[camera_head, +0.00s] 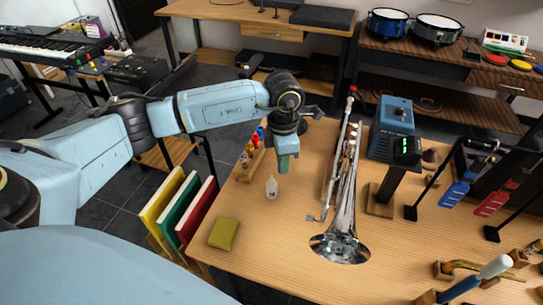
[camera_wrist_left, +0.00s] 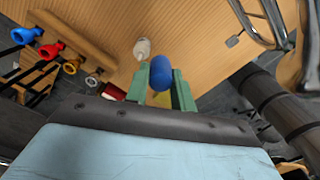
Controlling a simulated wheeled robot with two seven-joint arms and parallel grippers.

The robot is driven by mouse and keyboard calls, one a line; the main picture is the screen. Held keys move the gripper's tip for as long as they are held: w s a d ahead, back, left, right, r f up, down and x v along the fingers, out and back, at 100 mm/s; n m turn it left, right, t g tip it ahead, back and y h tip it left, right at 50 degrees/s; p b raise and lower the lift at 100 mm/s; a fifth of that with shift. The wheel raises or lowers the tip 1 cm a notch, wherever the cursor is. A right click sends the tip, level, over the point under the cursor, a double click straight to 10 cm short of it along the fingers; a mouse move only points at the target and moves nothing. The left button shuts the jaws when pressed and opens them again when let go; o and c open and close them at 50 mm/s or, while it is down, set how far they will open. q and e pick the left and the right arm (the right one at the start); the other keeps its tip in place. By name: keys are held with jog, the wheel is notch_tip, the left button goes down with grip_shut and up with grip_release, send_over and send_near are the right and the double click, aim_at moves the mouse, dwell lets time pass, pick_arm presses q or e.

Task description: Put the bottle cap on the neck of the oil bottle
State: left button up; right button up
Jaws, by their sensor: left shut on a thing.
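The oil bottle (camera_head: 271,187) is small and pale and stands upright on the wooden table (camera_head: 285,265). It also shows in the left wrist view (camera_wrist_left: 142,47), just beyond my fingertips. My left gripper (camera_head: 285,163) points down above the table, slightly right of and behind the bottle in the head view. In the left wrist view its green fingers (camera_wrist_left: 161,90) are shut on a rounded blue thing (camera_wrist_left: 161,73), which looks like the bottle cap. The cap is apart from the bottle. In the head view I cannot make out the cap. My right gripper is not in view.
A wooden rack (camera_head: 247,168) with coloured pieces stands left of the bottle. A silver trumpet (camera_head: 345,200) stands to the right. A yellow-green cloth (camera_head: 224,233) lies near the front left edge.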

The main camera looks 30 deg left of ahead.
pick_arm(q)
jog(key=a+f+n, duration=0.1)
jog(key=n, duration=0.3)
jog(key=a+f+n+p, duration=0.1)
jog(key=n, duration=0.3)
jog(key=a+f+n, duration=0.1)
jog(key=n, duration=0.3)
jog(key=shift+w+a+f+n, duration=0.1)
jog(key=shift+w+a+n, duration=0.25)
jog(key=shift+n, duration=0.05)
jog(key=shift+f+b, duration=1.65)
jog(key=shift+f, duration=0.8)
jog(key=shift+f+b, duration=0.35)
jog(key=shift+f, duration=0.2)
jog(key=o, duration=1)
jog(key=shift+o, duration=0.2)
jog(key=shift+r, duration=0.15)
notch_tip(320, 180, up, 13)
jog(key=shift+r+p, duration=0.15)
jog(key=shift+p, duration=0.3)
